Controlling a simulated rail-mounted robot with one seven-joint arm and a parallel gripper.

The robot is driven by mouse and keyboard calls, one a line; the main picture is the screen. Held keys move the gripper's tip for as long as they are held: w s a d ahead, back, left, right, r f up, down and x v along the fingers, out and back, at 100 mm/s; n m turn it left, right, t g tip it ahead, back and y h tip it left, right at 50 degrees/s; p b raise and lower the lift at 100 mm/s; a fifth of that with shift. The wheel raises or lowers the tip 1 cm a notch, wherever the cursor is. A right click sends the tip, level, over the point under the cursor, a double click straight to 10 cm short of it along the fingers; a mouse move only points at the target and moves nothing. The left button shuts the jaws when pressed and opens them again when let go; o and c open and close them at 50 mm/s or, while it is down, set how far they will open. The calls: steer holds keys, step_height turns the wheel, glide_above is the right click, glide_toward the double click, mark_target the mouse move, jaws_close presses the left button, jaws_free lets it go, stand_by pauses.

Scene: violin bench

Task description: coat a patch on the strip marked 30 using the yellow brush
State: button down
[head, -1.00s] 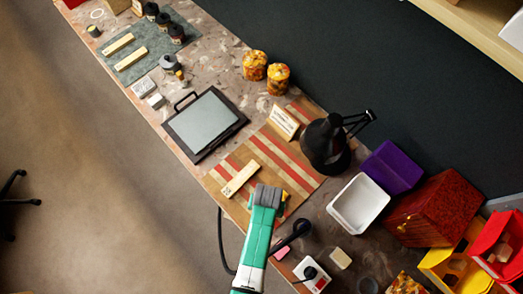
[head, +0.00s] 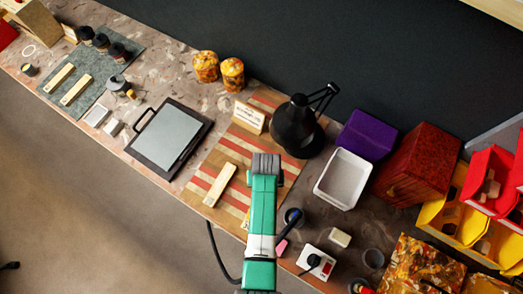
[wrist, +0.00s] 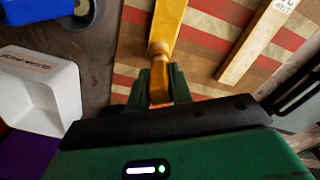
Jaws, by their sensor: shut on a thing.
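My gripper (head: 265,160) is above the striped mat (head: 205,165), right of a pale wooden strip (head: 220,185) lying there. The same strip (wrist: 252,48) lies on the mat to the right, apart from the brush. It has small dark marks at one end, too small to read. Two more pale strips (head: 59,78) (head: 76,90) lie on the grey-green mat at upper left.
A black lamp (head: 297,125) and a small sign (head: 249,117) stand at the mat's back edge. A white bin (head: 343,178) is to the right. A dark-framed tablet (head: 168,138) lies to the left.

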steer(key=shift+w+d+f+b, duration=0.15)
steer(key=shift+w+b, duration=0.1)
steer(key=shift+w, duration=0.15)
steer(key=shift+w+d+b, duration=0.15)
steer(key=shift+w+b, duration=0.05)
steer(key=shift+w, duration=0.15)
step_height(320, 180, up, 8)
steer(key=w+p, duration=0.1)
steer(key=p, duration=0.6)
steer(key=shift+d+r, duration=0.2)
steer(key=shift+d, duration=0.05)
